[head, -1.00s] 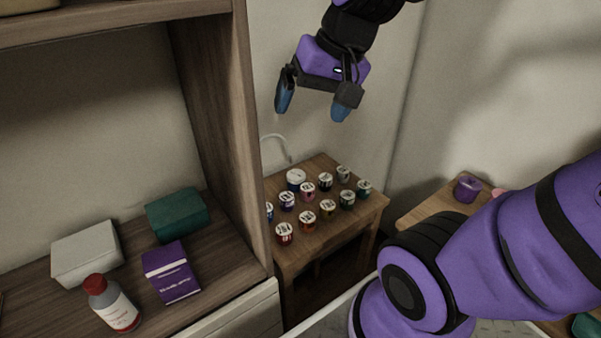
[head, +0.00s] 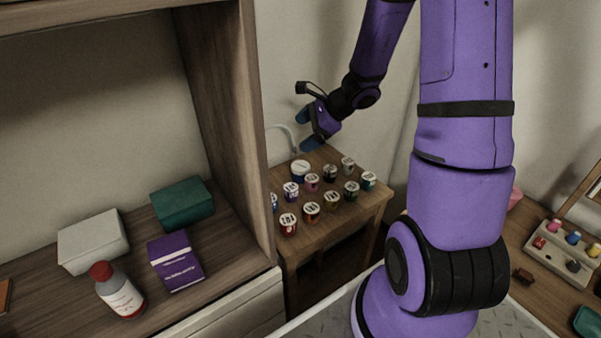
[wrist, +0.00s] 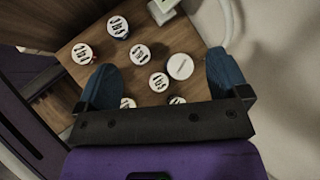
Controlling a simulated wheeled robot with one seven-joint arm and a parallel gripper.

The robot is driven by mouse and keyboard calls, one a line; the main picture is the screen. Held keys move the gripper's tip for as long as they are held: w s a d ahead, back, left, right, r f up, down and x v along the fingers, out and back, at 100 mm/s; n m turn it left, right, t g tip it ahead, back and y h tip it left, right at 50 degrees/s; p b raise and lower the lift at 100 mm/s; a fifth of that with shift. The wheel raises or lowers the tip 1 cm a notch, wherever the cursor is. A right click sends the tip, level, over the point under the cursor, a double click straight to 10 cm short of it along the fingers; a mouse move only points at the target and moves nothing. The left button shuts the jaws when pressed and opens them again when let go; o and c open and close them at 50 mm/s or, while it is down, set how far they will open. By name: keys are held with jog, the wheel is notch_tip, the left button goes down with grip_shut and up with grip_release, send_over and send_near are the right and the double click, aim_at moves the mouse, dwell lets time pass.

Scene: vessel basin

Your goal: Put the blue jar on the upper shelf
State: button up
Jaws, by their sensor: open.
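Several small jars with white printed lids stand on a small wooden table (head: 335,232). A blue-sided jar (head: 273,202) is at its left edge, partly hidden by the shelf unit's side panel; a blue-violet jar (head: 291,194) stands nearby. I cannot tell which is the task's blue jar. The upper shelf board (head: 110,18) crosses the top left. My gripper (head: 306,130) is open and empty above the back of the table.
The shelf unit's side panel (head: 222,120) stands left of the jars. Its lower board holds a white box (head: 93,242), green box (head: 183,203), purple box (head: 176,262) and red-capped bottle (head: 119,292). A pale curved pipe (head: 285,130) rises behind the table.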

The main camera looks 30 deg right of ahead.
aim_at(300, 165)
jog(key=w+d+f+m, duration=0.1)
jog(key=f+m, duration=0.1)
jog(key=f, duration=0.2)
jog(key=w+d+f+m+h, duration=0.1)
jog(key=d+f+m, duration=0.1)
jog(key=f, duration=0.3)
jog(key=w+d+f+m+t, duration=0.1)
jog(key=d+f+m, duration=0.1)
jog(key=f, duration=0.3)
jog(key=shift+w+m, duration=0.25)
jog(key=shift+m, duration=0.05)
jog(key=shift+w+x, duration=0.25)
jog(key=shift+x, duration=2.8)
jog(key=shift+d+r, duration=0.1)
jog(key=shift+d, duration=0.1)
jog(key=c, duration=1.1)
notch_tip(300, 165, up, 10)
jog(key=shift+f, duration=0.1)
